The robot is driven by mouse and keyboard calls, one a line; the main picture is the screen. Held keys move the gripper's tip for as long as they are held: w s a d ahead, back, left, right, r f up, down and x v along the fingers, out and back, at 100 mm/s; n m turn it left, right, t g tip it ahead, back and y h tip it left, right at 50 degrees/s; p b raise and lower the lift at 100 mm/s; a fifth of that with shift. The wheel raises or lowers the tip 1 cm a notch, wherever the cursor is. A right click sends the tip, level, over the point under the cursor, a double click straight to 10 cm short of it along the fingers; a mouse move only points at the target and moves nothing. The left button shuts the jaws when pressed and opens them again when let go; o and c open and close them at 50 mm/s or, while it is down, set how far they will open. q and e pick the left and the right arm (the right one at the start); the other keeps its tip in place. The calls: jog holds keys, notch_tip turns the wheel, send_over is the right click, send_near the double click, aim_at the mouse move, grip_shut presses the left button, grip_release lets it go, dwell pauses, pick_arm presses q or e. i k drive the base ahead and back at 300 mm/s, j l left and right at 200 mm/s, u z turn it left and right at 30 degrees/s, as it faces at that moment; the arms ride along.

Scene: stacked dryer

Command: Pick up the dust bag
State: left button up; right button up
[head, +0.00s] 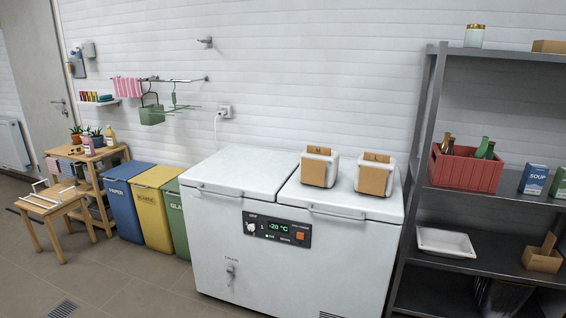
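I cannot pick out a dust bag with certainty in the head view. Two white holders with brown, card-like fronts stand upright on the chest freezer's lid: one on the left (319,168), marked M, and one on the right (375,175), marked with what looks like L. They stand apart from each other. I cannot tell whether either holds a dust bag. Neither of my grippers is in view.
The white freezer (300,262) fills the middle; its left lid is clear. Blue (123,205), yellow (155,215) and green bins stand left of it. A dark shelf (470,195) at the right holds a red crate (465,170) and white tray (446,243). A small wooden table (58,208) stands left.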

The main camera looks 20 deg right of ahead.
aim_at(318, 166)
jog(key=i+l, duration=0.15)
jog(key=i, duration=0.3)
jog(key=i+l+u, duration=0.15)
jog(key=i, duration=0.25)
jog(key=i+l, duration=0.2)
jog(key=i, duration=0.25)
